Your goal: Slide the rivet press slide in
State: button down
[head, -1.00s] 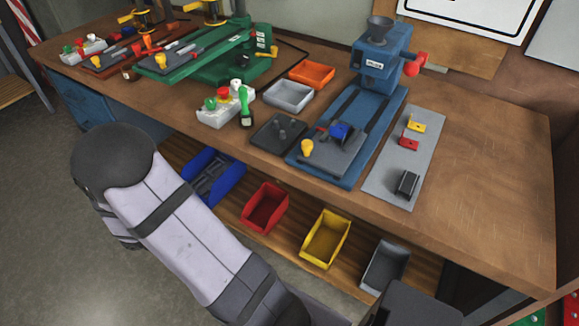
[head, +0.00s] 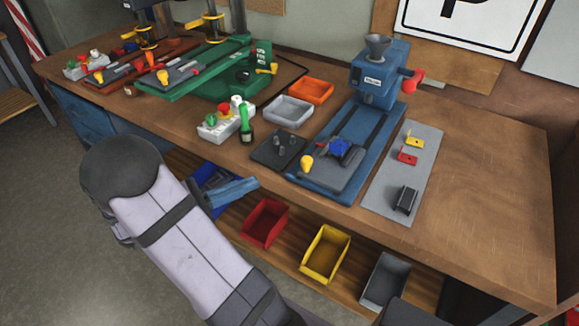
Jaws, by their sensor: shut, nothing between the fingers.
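The blue rivet press (head: 379,75) stands on the workbench, with a grey funnel on top and a red-knobbed lever at its right. Its dark grey slide (head: 331,174) sits at the front end of the blue base, out from under the press head. A yellow knob (head: 306,163) is at the slide's front left corner. A small blue part (head: 340,148) with a dark piece beside it rests on the slide.
A grey strip (head: 378,202) with yellow, red and dark parts lies right of the press. A dark pegged plate (head: 272,153) lies left. A green press (head: 235,85) stands farther left. Red (head: 264,222) and yellow (head: 325,253) bins are below. The bench's right side is clear.

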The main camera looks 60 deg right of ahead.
aim_at(302, 163)
jog(key=p+x, duration=0.2)
jog(key=x, duration=1)
jog(key=shift+p, duration=0.35)
jog(key=d+b, duration=0.1)
jog(key=d, duration=1.5)
jog(key=shift+b, duration=0.4)
jog(key=b+v, duration=0.2)
jog(key=v, duration=1.2)
notch_tip(302, 163, up, 8)
jog(key=s+m+y+p, duration=0.1)
jog(key=s+m+p, duration=0.1)
jog(key=m, duration=0.1)
jog(key=f+n, duration=0.1)
jog(key=w+f+n+t+y, duration=0.1)
jog(key=f, duration=0.1)
jog(key=f+n+y, duration=0.1)
jog(key=shift+w+d+f+t, duration=0.15)
jog(key=shift+w+d+t, duration=0.1)
jog(key=shift+w+t, duration=0.05)
